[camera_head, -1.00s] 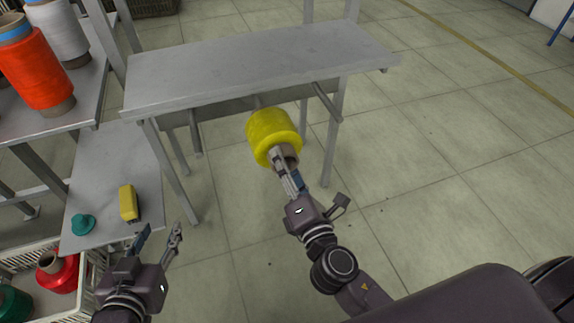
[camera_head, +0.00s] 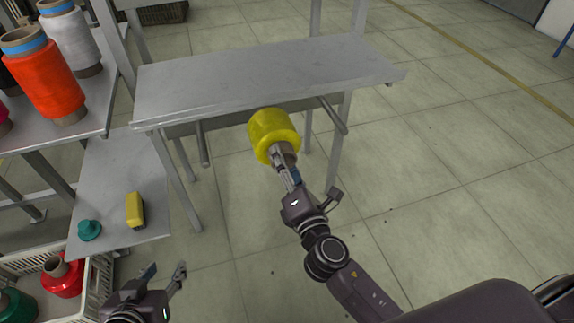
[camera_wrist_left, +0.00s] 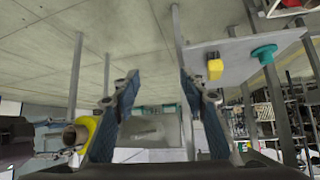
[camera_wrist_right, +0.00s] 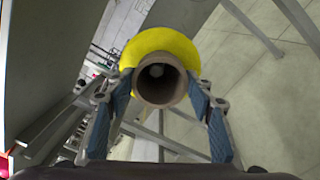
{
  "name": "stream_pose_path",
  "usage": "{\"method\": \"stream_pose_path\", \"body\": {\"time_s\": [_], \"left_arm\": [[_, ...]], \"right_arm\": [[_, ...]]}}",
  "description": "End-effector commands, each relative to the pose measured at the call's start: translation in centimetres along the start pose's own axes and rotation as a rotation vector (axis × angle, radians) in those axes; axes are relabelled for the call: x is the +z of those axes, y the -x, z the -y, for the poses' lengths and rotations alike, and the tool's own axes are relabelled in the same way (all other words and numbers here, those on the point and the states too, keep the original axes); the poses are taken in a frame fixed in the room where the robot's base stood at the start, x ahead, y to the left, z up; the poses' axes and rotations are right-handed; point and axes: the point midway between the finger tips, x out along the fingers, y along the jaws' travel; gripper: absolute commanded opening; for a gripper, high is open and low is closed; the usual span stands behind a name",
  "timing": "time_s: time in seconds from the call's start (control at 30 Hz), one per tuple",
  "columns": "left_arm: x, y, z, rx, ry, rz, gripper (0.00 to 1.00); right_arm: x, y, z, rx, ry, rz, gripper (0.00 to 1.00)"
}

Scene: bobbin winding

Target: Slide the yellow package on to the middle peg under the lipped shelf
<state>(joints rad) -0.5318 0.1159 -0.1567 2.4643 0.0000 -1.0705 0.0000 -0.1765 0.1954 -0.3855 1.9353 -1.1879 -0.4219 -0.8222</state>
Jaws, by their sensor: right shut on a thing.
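The yellow package (camera_head: 273,130) is at the front edge of the lipped shelf (camera_head: 230,85), between the left peg (camera_head: 203,145) and the right peg (camera_head: 332,115) beneath it. The middle peg is hidden behind the package in the head view. My right gripper (camera_head: 283,160) is shut on the package's brown core tube, which also shows in the right wrist view (camera_wrist_right: 158,92). A pale round spot (camera_wrist_right: 157,71) shows inside the tube; I cannot tell if it is the peg's end. My left gripper (camera_head: 166,270) is open and empty at lower left.
Orange (camera_head: 48,85) and white spools stand on the table above. A crate (camera_head: 92,290) with red and green spools is below. The floor at right is clear.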

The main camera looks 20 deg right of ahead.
Motion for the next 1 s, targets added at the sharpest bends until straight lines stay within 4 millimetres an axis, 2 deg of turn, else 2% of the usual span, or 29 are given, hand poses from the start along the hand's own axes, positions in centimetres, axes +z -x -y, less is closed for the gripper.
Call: {"method": "stream_pose_path", "body": {"time_s": [0.2,0.57,1.0], "left_arm": [[1.4,0.3,0.1,-0.001,0.001,0.048,0.40],[1.3,0.3,0.1,-0.002,0.001,0.047,0.40],[2.5,0.6,0.3,-0.005,0.001,0.106,0.40]], "right_arm": [[0.1,-0.8,-0.3,0.005,-0.001,0.002,0.00],[0.1,-1.0,-0.3,0.005,-0.001,0.002,0.00],[0.1,-3.8,-0.3,0.006,-0.001,0.002,0.00]]}}
